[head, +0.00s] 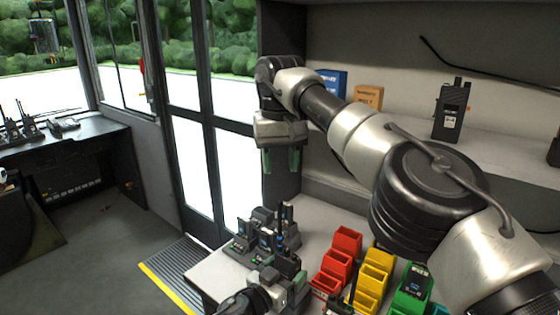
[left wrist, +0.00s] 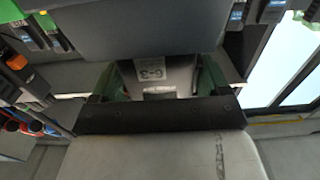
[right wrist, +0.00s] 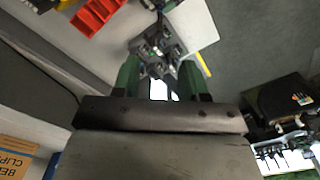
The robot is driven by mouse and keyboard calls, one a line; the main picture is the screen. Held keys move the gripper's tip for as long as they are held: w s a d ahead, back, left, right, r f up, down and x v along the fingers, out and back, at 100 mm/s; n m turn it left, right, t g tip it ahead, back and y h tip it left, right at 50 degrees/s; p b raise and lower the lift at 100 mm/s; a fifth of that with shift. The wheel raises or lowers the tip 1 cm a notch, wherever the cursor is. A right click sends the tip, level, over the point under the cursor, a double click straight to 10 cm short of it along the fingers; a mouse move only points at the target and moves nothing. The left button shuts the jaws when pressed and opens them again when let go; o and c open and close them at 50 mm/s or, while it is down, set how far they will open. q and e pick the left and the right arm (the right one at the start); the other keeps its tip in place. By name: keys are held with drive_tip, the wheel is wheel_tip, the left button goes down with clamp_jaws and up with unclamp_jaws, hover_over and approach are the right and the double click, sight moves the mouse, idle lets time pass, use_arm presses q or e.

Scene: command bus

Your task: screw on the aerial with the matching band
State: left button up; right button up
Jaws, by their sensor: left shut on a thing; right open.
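My left gripper (head: 288,282) is low over the table's near part, beside the cluster of radios. It is shut on a dark grey, radio-like body (left wrist: 150,28), which fills the top of the left wrist view. A pale label reading like "C-3" (left wrist: 152,70) shows between its green fingers. My right gripper (head: 281,160) hangs fingers down above the table, open and empty; the right wrist view shows a gap between its fingers. Radios with upright aerials (head: 283,222) stand in a dark charger group (head: 262,238). Thin parts with red and blue bands (left wrist: 22,127) show at the left wrist view's left edge. I cannot tell which band matches.
Red (head: 345,241), yellow (head: 377,258) and green (head: 412,290) bins stand right of the radios. A radio (head: 452,110), a blue box (head: 331,84) and an orange box (head: 368,97) are on the shelf. A yellow-edged step (head: 180,270) lies left of the table.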

sight(280, 201)
idle(0.3)
wheel_tip(280, 201, down, 12)
drive_tip(key=shift+f, duration=0.1)
idle(0.5)
clamp_jaws()
